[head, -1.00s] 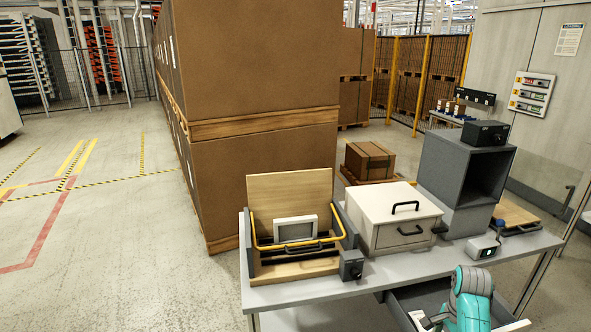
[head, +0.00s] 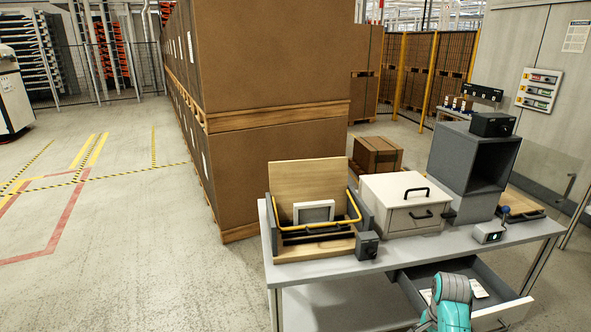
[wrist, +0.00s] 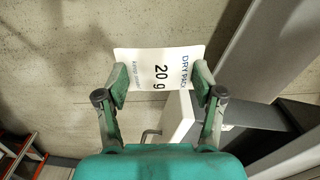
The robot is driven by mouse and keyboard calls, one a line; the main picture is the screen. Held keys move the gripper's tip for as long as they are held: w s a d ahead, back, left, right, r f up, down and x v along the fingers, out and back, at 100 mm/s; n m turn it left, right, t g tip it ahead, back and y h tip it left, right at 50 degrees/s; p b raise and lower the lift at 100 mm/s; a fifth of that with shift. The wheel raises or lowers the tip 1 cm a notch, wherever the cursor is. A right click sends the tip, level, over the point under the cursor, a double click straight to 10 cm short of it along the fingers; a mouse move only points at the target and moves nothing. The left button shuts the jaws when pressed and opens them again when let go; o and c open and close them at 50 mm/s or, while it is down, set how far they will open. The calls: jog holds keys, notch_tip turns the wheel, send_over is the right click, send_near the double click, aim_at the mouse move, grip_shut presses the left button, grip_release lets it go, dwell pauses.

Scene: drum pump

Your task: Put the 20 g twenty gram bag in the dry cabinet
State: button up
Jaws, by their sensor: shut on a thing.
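My gripper (wrist: 160,85) is shut on a white bag (wrist: 157,68) in the wrist view, its two green fingers on the bag's sides. The bag reads "DRY PACK" and "20 g" and is held above the floor, beside the white drawer front. In the head view my teal arm is at the bottom edge and the fingers and bag are hidden. A grey open-fronted cabinet (head: 443,153), apparently the dry cabinet, stands on the table's right part. A clear panel with a handle (head: 548,172), apparently its open door, is to its right.
An open drawer (head: 508,314) under the grey table (head: 330,267) holds pale packets. Tall brown cartons (head: 270,155) are behind. Floor at left is clear.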

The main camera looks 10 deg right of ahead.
jog(key=s+a+f+n, duration=0.1)
jog(key=a+f+n, duration=0.3)
jog(key=a, duration=0.4)
jog(key=s+a+f+n, duration=0.2)
jog(key=a+f+n, duration=0.2)
jog(key=a, duration=0.4)
jog(key=s+a+f+n, duration=0.2)
jog(key=a+f+n, duration=0.2)
jog(key=a+n, duration=0.2)
jog(key=a, duration=0.2)
jog(key=shift+a, duration=0.4)
